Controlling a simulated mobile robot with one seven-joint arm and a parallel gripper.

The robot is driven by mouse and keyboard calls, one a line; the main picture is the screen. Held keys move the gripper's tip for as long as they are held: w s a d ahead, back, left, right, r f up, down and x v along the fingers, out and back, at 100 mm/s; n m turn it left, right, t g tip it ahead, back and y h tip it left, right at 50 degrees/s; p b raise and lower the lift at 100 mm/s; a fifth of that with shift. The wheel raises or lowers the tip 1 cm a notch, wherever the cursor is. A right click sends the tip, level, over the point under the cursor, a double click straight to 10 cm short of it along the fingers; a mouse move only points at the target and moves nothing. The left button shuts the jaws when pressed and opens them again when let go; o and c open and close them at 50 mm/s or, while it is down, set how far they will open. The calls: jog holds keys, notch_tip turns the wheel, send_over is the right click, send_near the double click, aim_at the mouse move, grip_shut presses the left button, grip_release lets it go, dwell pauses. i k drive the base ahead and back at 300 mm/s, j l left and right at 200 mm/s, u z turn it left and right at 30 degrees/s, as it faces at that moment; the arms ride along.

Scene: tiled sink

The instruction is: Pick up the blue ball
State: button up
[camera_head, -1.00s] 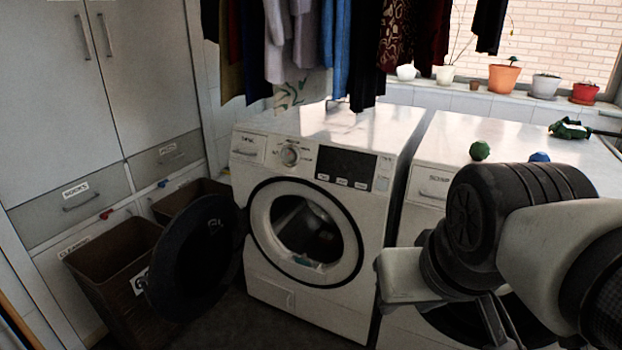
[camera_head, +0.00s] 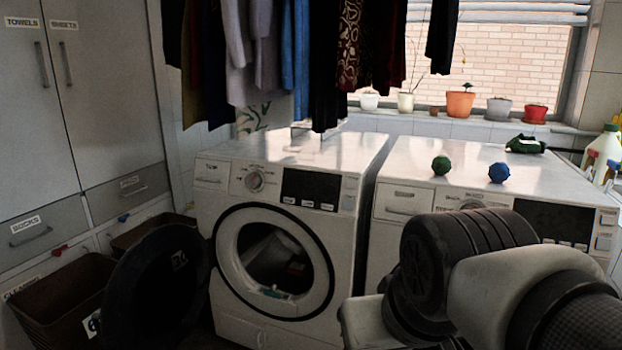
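The blue ball (camera_head: 499,173) sits on top of the right washing machine (camera_head: 408,158), near its front edge. A green ball (camera_head: 441,165) lies a little to its left, apart from it. My arm reaches in from the lower right, in front of the right machine and below the blue ball. The fingertips of my gripper do not show in this view, so nothing can be told of what it holds.
The left washing machine (camera_head: 210,200) has its round door open. Bottles (camera_head: 605,150) stand at the far right. Clothes (camera_head: 295,60) hang above the left machine. Brown baskets (camera_head: 60,295) stand lower left.

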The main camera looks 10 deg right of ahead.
aim_at(499, 172)
jog(key=z, duration=0.5)
jog(key=i+l+z, duration=0.2)
jog(key=i+z, duration=0.25)
jog(key=i+l+z, duration=0.15)
jog(key=z, duration=0.25)
jog(key=i+j, duration=0.05)
jog(key=i, duration=0.05)
